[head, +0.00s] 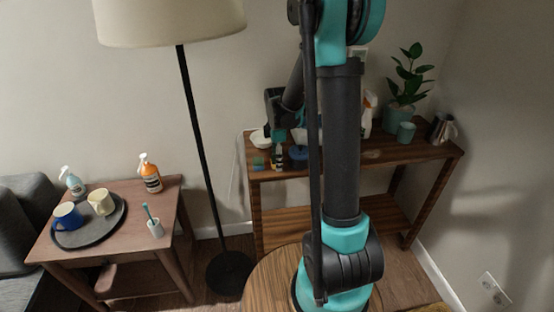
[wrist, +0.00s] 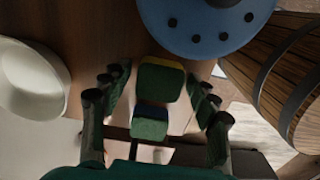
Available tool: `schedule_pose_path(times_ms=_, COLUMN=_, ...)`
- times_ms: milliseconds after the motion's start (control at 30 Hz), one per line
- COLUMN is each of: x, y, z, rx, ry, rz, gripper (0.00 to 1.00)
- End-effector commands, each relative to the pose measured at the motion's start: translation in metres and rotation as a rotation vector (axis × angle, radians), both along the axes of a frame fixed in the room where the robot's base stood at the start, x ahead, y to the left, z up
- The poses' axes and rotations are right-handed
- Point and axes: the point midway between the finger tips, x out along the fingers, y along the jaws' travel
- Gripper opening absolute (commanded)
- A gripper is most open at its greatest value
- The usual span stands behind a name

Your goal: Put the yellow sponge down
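The yellow sponge (wrist: 160,82), with a green top face and a thin yellow edge, sits between the two fingers of my gripper (wrist: 157,76) in the wrist view. A narrow gap shows on each side, so the fingers look open around it. Its underside is hidden, so I cannot tell whether it touches the wood. A second green-topped sponge with a blue edge (wrist: 150,122) lies beside it, nearer the bottom of the wrist view. In the head view, my gripper (head: 277,157) points down at the left front of the wooden shelf unit (head: 375,155).
A white bowl (wrist: 32,78) stands left of my gripper, and a blue round object (wrist: 205,25) lies close to the right. A wooden slatted container (wrist: 280,70) is farther right. In the head view, a plant (head: 408,80) stands at the shelf's right and a floor lamp (head: 195,130) left.

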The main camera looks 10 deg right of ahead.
Motion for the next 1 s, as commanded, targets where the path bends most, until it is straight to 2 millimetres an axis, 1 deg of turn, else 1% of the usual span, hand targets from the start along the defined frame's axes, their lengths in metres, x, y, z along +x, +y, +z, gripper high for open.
schedule_pose_path(times_ms=233, x=0.000, y=0.000, z=0.001, rx=0.000, ry=0.000, rz=0.000, gripper=0.61)
schedule_pose_path(times_ms=367, x=0.000, y=0.000, z=0.009, rx=0.000, ry=0.000, rz=0.000, gripper=0.61)
schedule_pose_path(times_ms=467, x=0.000, y=0.000, z=0.024, rx=0.000, ry=0.000, rz=0.000, gripper=0.61)
schedule_pose_path(times_ms=800, x=0.000, y=0.000, z=0.090, rx=0.000, ry=0.000, rz=0.000, gripper=0.61)
schedule_pose_path(times_ms=900, x=0.000, y=0.000, z=0.105, rx=0.000, ry=0.000, rz=0.000, gripper=0.61)
schedule_pose_path(times_ms=1000, x=0.000, y=0.000, z=0.115, rx=0.000, ry=0.000, rz=0.000, gripper=0.61)
